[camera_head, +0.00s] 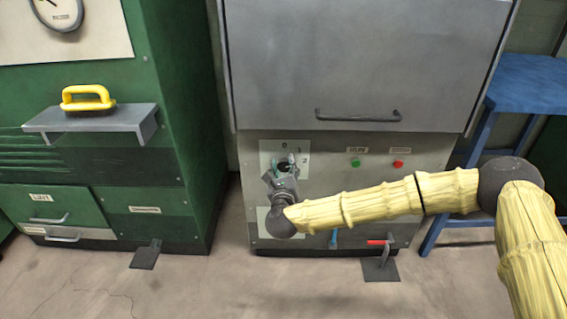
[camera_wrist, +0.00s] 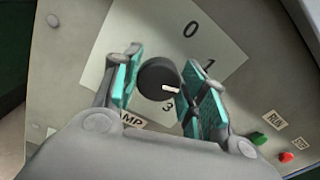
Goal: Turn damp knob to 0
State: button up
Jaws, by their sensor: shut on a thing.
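The damp knob (camera_wrist: 157,80) is a round black knob with a white pointer mark, on a pale plate (camera_wrist: 222,45) on the grey cabinet front. In the wrist view its pointer faces right, towards my right finger and away from the printed 0. The 0, 1 and 3 show; part of the DAMP label is covered. My gripper (camera_wrist: 160,82) has its teal-padded fingers on both sides of the knob and is shut on it. In the head view my gripper (camera_head: 286,170) is at the plate, and the knob (camera_head: 284,163) is partly hidden between the fingers.
A green button (camera_head: 355,163) and a red button (camera_head: 398,164) sit right of the knob. A grey door with a handle (camera_head: 358,117) is above. A blue stool (camera_head: 530,85) stands right, a green cabinet (camera_head: 185,120) left.

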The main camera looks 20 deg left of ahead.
jog(key=n+p, duration=0.1)
jog(key=n, duration=0.1)
jog(key=n+p, duration=0.1)
jog(key=shift+r+n+p, duration=0.2)
jog(key=shift+n+p, duration=0.15)
jog(key=shift+n, duration=0.05)
jog(key=n+p, duration=0.2)
jog(key=n, duration=0.1)
jog(key=shift+a+n, duration=0.15)
jog(key=shift+n, duration=0.15)
jog(key=n+p, duration=0.2)
jog(key=n, duration=0.1)
jog(key=shift+f+n+p, duration=0.2)
jog(key=shift+n+p, duration=0.1)
jog(key=shift+f+n+p, duration=0.15)
jog(key=shift+n+p, duration=0.6)
jog(key=shift+n, duration=0.75)
jog(key=shift+f, duration=0.1)
jog(key=o, duration=1)
jog(key=shift+s, duration=0.1)
jog(key=v, duration=1.2)
